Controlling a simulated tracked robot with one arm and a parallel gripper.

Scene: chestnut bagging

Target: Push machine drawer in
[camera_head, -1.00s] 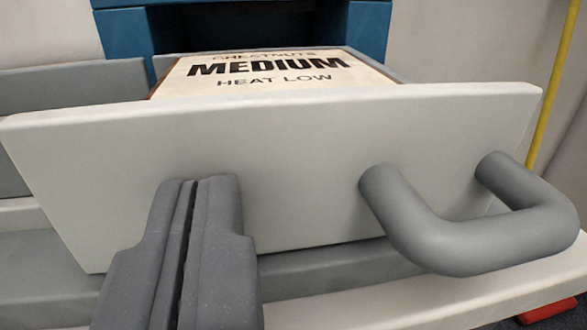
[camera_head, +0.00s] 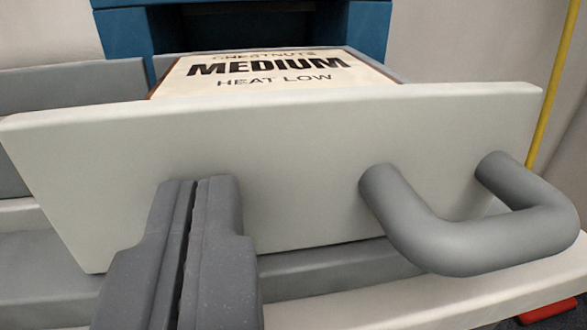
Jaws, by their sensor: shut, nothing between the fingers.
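The machine drawer (camera_head: 290,150) stands pulled out, its pale front panel facing me across the middle of the view. A grey bar handle (camera_head: 470,235) sticks out from the right part of the panel. In the drawer lies a bag or card (camera_head: 265,70) printed "CHESTNUTS MEDIUM HEAT LOW". My gripper (camera_head: 198,183) is shut and empty, its fingertips in front of the panel, left of the handle. I cannot tell for sure whether the tips touch the panel. The blue machine (camera_head: 125,35) stands behind, with a dark opening above the drawer.
A pale ledge (camera_head: 430,297) runs below the drawer. Grey machine parts (camera_head: 70,85) lie to the left. A yellow pole (camera_head: 555,85) stands at the right against a pale wall. A red object (camera_head: 550,309) shows at the lower right.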

